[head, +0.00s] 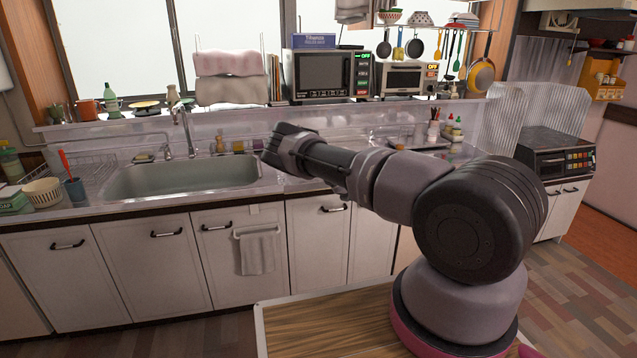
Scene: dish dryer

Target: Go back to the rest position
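My gripper (281,147) is at the end of my arm, which reaches to the left from my base at the lower right. In the picture it lies over the counter, just right of the sink (183,180). Its dark end is small and seen from the side, so I cannot tell whether the fingers are apart. I see nothing clearly held in it.
The counter (318,184) runs across the view, with white cupboards below and a towel (257,250) on a bar. A microwave (325,75) and a toaster oven (405,77) stand on the shelf behind. Pans hang at the upper right. A stove (556,153) is at the right.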

